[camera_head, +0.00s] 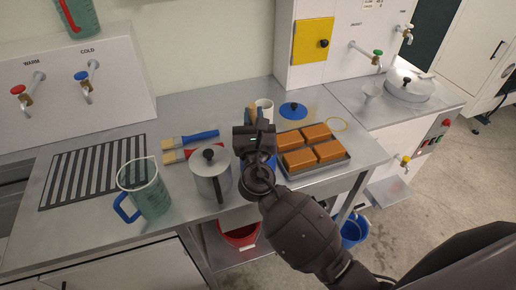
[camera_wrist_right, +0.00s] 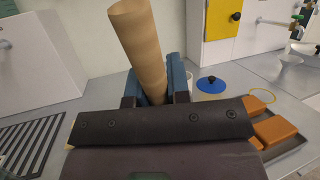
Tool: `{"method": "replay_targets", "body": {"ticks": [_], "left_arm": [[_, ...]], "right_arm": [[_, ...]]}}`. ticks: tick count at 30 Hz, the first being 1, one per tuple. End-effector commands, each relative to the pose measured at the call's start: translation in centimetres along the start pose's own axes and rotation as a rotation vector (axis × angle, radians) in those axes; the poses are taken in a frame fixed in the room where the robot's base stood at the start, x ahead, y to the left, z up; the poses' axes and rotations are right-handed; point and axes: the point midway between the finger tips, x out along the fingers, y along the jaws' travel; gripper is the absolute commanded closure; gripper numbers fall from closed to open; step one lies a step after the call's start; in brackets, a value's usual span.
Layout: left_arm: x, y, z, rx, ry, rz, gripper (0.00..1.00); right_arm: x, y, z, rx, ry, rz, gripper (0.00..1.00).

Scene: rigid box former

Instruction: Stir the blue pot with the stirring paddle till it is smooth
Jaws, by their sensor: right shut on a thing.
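My right gripper (camera_head: 255,120) is shut on the upright wooden handle (camera_wrist_right: 139,45) of the stirring paddle; in the right wrist view its blue finger pads (camera_wrist_right: 156,88) press on both sides. The paddle's lower end is hidden. A small blue patch, apparently the blue pot (camera_head: 273,161), shows just behind my gripper and wrist. They cover most of it, so I cannot see its contents or whether the paddle is inside. My left gripper is in neither view.
A lidded metal pot (camera_head: 211,178), a green measuring jug (camera_head: 150,195) and two brushes (camera_head: 190,139) stand left of my wrist. A tray (camera_head: 318,168) of orange blocks is on the right. A blue lid (camera_head: 293,110) and a pale cup (camera_wrist_right: 210,91) are behind.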

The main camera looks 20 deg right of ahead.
Motion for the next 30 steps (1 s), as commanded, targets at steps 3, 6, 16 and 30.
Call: {"method": "replay_targets", "body": {"ticks": [3, 6, 16, 30], "left_arm": [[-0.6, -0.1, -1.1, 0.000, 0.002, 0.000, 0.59], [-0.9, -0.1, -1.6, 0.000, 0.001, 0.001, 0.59], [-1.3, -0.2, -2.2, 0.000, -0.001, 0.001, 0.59], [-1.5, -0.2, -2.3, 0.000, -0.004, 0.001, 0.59]], "right_arm": [[0.3, -0.1, 1.2, 0.000, -0.001, 0.000, 1.00], [0.5, -0.1, 1.7, 0.000, 0.000, 0.000, 1.00], [1.1, -0.2, 3.5, 0.002, 0.000, -0.001, 1.00], [1.9, -0.4, 6.3, 0.003, 0.000, -0.002, 1.00]]}}
